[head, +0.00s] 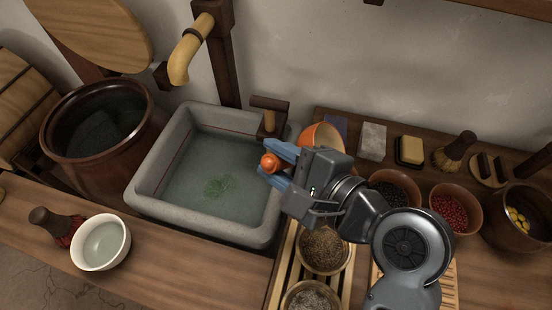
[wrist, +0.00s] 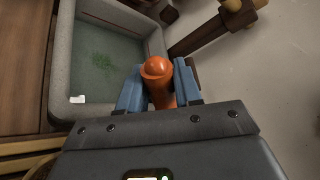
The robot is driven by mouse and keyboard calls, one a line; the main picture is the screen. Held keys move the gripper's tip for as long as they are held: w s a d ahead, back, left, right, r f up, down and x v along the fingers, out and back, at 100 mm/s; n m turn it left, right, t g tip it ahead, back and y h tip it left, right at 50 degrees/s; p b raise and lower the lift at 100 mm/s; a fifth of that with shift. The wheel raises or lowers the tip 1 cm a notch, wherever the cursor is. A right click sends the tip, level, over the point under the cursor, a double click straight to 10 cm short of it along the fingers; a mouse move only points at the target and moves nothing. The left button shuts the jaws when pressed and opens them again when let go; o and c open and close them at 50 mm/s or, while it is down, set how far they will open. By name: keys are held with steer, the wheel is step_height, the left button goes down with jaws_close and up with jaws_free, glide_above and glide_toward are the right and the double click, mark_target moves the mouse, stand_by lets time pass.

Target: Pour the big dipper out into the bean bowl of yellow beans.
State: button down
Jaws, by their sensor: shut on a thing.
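My gripper (head: 275,170) is shut on an orange, round-ended handle, which I take for the big dipper's (head: 270,162). It is held at the right side of the stone basin. In the wrist view the orange handle (wrist: 158,78) stands between the two blue fingers. An orange bowl shape (head: 322,137) with a pale inside shows just behind my gripper; the gripper hides whether it joins the handle. What it holds cannot be seen. The bean bowl (head: 492,228), dark brown with yellow beans (head: 518,218) inside, stands at the far right of the counter, well away from my gripper.
The stone basin (head: 150,207) holds water, with a spout (head: 185,60) above. Bowls of dark beans (head: 392,187) and red beans (head: 448,209) stand between my arm and the bean bowl. A soap block (head: 410,150) and brush (head: 455,150) lie behind. A white bowl (head: 101,242) stands front left.

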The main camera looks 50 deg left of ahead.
steer(key=shift+w+d+r+m+g+y+b, duration=0.2)
steer(key=shift+w+d+r+m+y, duration=0.1)
steer(key=shift+d+r+y, duration=0.25)
steer(key=shift+w+d+r+m+g+y+b, duration=0.1)
steer(key=shift+w+d+r+m+y+b, duration=0.25)
steer(key=shift+y, duration=0.3)
steer(key=shift+w+d+r+m+y+b, duration=0.25)
steer(key=shift+d+r+y+b, duration=0.2)
steer(key=shift+d+y, duration=0.2)
steer(key=shift+w+d+r+m+y+b, duration=0.2)
steer(key=shift+d+r+y+b, duration=0.1)
steer(key=shift+d+y+b, duration=0.25)
stand_by(0.4)
steer(key=shift+w+d+r+m+y+b, duration=0.25)
steer(key=shift+w+d+m+y+b, duration=0.1)
steer(key=shift+d+y+b, duration=0.35)
steer(key=shift+w+d+r+m+y+b, duration=0.2)
steer(key=shift+w+d+m+y+b, duration=0.15)
steer(key=shift+d+y+b, duration=0.3)
steer(key=shift+w+d+r+m+t+y+b, duration=0.15)
steer(key=shift+w+d+m+t+y+b, duration=0.25)
steer(key=shift+d+m+y+b, duration=0.45)
steer(key=shift+w+d+r+m+t+y+b, duration=0.1)
steer(key=shift+w+d+m+t+y+b, duration=0.35)
steer(key=shift+b, duration=0.7)
stand_by(0.9)
steer(key=shift+s, duration=0.15)
stand_by(0.5)
